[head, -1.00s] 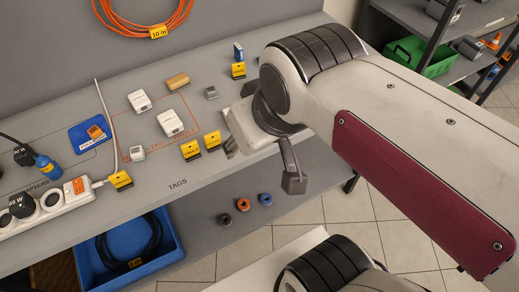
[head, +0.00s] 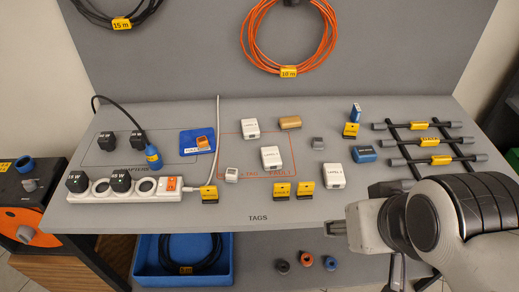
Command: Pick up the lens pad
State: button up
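No label that I can read says lens pad, so I cannot tell for sure which thing it is. My gripper (head: 366,250) is at the lower right, by the table's front edge, apart from all of these. Its two fingers stand wide apart with nothing visible between them.
White boxes (head: 271,158) and yellow tags (head: 281,191) stand mid-table. A power strip (head: 126,188) and blue mat (head: 197,142) lie left. A rack with rods (head: 429,142) lies right. A blue bin (head: 215,268) sits below. Bare table lies front centre.

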jog(key=w+a+f+m+g+y, duration=0.1)
jog(key=w+a+f+m, duration=0.3)
jog(key=w, duration=0.5)
jog(key=w+a+f+m+g+y, duration=0.1)
jog(key=w+a+f+m+g, duration=0.1)
jog(key=w+a+f+m, duration=0.3)
jog(key=w+a+f+m+g+y, duration=0.1)
jog(key=w+a+f+m, duration=0.4)
jog(key=w, duration=0.8)
jog(key=shift+a+f+g+y, duration=0.15)
jog(key=shift+a+f+g, duration=0.3)
jog(key=shift+a, duration=0.3)
jog(key=shift+a+f+g+y, duration=0.15)
jog(key=shift+a+f+g, duration=0.1)
jog(key=shift+a+f, duration=0.4)
jog(key=shift+w+a+r+m+t+y, duration=0.15)
jog(key=shift+w+a+r+m, duration=0.3)
jog(key=shift+m, duration=0.6)
jog(key=shift+w+a+r+m+t+y, duration=0.1)
jog(key=shift+w+a+r+m+y, duration=0.15)
jog(key=shift+w+m, duration=0.65)
jog(key=shift+w+a+r+m+t+y, duration=0.1)
jog(key=shift+w+a+r+m, duration=0.25)
jog(key=shift+m, duration=0.9)
jog(key=shift+d, duration=0.1)
